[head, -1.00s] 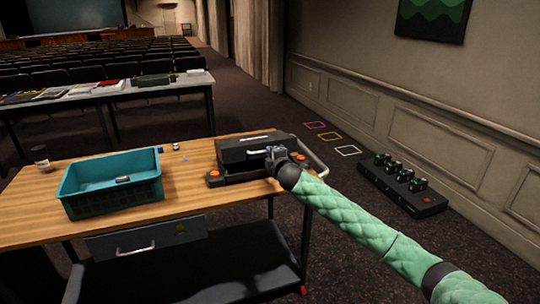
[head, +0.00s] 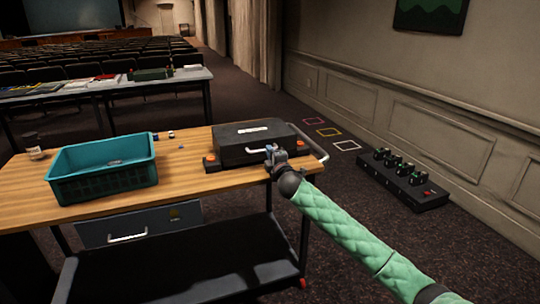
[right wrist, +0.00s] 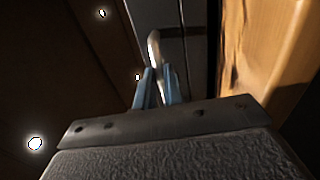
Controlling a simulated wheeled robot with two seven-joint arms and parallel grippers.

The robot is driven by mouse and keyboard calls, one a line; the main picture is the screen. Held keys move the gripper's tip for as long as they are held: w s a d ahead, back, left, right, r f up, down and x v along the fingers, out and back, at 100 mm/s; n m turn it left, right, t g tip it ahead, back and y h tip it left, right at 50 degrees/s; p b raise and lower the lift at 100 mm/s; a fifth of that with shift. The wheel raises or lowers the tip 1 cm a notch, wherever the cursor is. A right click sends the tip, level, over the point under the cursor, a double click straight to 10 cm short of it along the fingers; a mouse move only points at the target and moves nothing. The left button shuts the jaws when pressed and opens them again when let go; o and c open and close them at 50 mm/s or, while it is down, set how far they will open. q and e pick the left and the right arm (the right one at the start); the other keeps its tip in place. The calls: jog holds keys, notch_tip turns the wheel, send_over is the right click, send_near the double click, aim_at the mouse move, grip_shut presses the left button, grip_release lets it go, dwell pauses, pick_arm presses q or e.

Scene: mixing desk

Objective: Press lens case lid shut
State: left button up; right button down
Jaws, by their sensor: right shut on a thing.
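The black lens case (head: 235,154) stands near the right end of the wooden table, with orange pieces at its lower corners. Its lid (head: 230,136) has a pale label and lies low over the base; whether a thin gap is left I cannot tell. My right gripper (head: 274,156) is at the front of the case, shut on the pale metal handle (head: 256,151). In the right wrist view, the blue fingers (right wrist: 157,90) close around the handle (right wrist: 153,48). My left gripper is not in view.
A teal bin (head: 100,183) stands on the left of the wooden table (head: 190,180), with a jar (head: 33,145) behind it. Small items lie near the back edge. A metal rail (head: 313,147) is at the table's right end. A black pedal unit (head: 402,182) lies on the floor.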

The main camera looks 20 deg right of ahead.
notch_tip(320, 180, down, 2)
jog(key=shift+s+a+f, duration=0.1)
jog(key=shift+s+a, duration=0.05)
jog(key=shift+b, duration=0.3)
jog(key=shift+s, duration=0.15)
jog(key=c, duration=1.8)
grip_release()
jog(key=o, duration=0.3)
jog(key=shift+f, duration=0.15)
jog(key=shift+d+r, duration=0.2)
jog(key=shift+r, duration=0.05)
jog(key=shift+w+r, duration=0.1)
jog(key=shift+w, duration=0.1)
jog(key=shift+s, duration=0.5)
jog(key=s, duration=0.6)
jog(key=shift+s+f, duration=0.2)
jog(key=shift+s, duration=0.2)
